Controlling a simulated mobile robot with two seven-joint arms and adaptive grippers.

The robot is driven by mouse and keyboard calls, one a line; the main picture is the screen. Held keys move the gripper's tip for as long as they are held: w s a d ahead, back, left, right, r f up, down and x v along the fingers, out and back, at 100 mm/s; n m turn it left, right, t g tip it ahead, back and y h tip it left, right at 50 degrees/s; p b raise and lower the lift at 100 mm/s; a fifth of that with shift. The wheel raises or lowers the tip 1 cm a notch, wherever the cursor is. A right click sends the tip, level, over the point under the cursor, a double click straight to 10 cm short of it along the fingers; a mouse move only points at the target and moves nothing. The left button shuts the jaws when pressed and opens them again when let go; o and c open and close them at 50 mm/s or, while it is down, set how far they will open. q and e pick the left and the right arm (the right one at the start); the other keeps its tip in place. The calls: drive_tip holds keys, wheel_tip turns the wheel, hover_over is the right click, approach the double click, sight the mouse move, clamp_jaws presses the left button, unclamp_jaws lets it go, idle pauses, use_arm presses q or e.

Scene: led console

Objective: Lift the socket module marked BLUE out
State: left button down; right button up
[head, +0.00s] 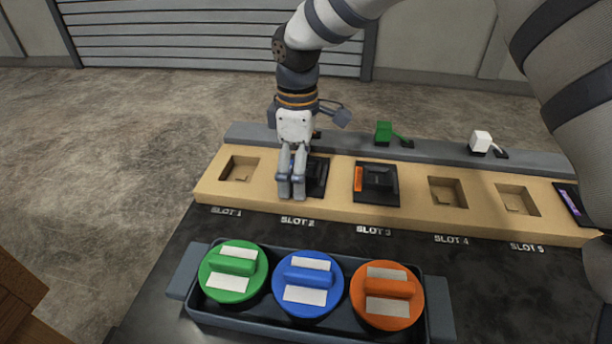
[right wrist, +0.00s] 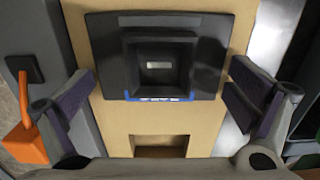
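The BLUE socket module (right wrist: 160,60) is a black square block with a recessed middle. Its blue strip (right wrist: 160,97) carries lettering upside down in the right wrist view. In the head view this module (head: 317,176) sits in slot 2, partly hidden behind my right gripper (head: 291,190). The right wrist view shows the right gripper (right wrist: 158,103) open, its two fingers well apart to either side of the module. No finger visibly touches it. My left gripper is out of view.
An orange-striped module (head: 379,184) sits in slot 3. Slots 1 (head: 240,169), 4 (head: 447,193) and 5 (head: 517,200) are empty. Green (head: 383,132) and white (head: 481,140) lamps stand behind. A tray (head: 262,325) with green, blue and orange round pieces is in front.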

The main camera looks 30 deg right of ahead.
drive_tip(key=c, duration=0.6)
drive_tip(key=shift+c, duration=0.2)
drive_tip(key=shift+w+r, duration=0.1)
drive_tip(key=shift+r, duration=0.3)
drive_tip(key=r, duration=0.3)
drive_tip(key=shift+s+a+r, duration=0.1)
drive_tip(key=shift+s+r, duration=0.1)
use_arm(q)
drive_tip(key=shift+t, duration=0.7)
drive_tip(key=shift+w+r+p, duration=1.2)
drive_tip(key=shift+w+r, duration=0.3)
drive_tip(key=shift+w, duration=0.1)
use_arm(e)
drive_tip(key=s+a+r, duration=0.6)
drive_tip(key=s+r, duration=0.6)
drive_tip(key=shift+s+r, duration=0.15)
drive_tip(key=shift+r, duration=0.25)
